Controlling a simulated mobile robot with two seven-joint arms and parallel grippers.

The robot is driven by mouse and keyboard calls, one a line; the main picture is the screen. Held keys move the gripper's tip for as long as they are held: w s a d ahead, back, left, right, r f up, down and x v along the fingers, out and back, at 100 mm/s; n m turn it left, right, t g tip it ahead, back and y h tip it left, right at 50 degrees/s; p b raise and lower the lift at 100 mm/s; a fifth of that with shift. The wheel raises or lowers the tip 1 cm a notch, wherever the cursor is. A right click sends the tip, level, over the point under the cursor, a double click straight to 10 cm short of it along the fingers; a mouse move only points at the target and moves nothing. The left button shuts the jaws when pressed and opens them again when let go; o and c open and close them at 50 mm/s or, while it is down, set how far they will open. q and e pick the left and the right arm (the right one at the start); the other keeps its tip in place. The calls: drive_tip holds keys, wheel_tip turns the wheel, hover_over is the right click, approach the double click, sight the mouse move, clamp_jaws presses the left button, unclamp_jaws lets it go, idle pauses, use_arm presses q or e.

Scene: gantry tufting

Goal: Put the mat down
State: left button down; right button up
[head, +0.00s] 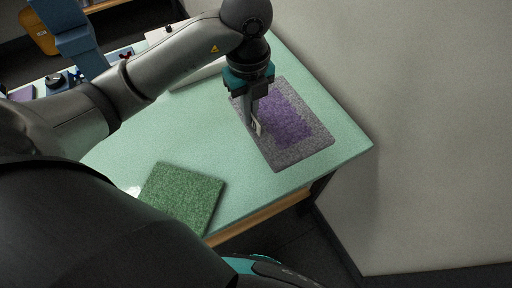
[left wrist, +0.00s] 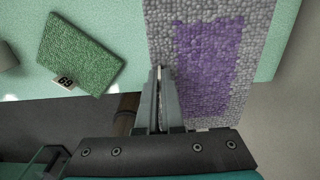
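The mat (head: 310,150) is a grey rectangle with a purple patch in its middle. In the head view it shows over the right end of the table. In the left wrist view the mat (left wrist: 257,60) reaches past the table edge, so it appears raised above the table. My left gripper (head: 256,127) points down at the mat's left edge. Its fingers (left wrist: 161,72) are close together with the mat's edge between them, and it looks shut on the mat. My right gripper is not in view.
The pale green table (head: 130,148) has free room left of the mat. A green textured square (head: 182,197) lies near its front edge; a white tag with dark digits (left wrist: 63,83) shows beside it. A pale wall (head: 430,130) stands at the right.

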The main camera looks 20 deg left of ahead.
use_arm(q)
wheel_tip(320, 180, down, 14)
drive_tip(key=shift+f+b, duration=0.15)
drive_tip(key=shift+b, duration=0.3)
drive_tip(key=shift+f, duration=0.1)
drive_tip(key=c, duration=1.5)
unclamp_jaws()
drive_tip(key=shift+f, duration=0.1)
drive_tip(key=o, duration=0.4)
drive_tip(key=shift+o, duration=0.2)
wheel_tip(320, 180, up, 12)
drive_tip(key=shift+r+p, duration=0.2)
drive_tip(key=shift+p, duration=0.25)
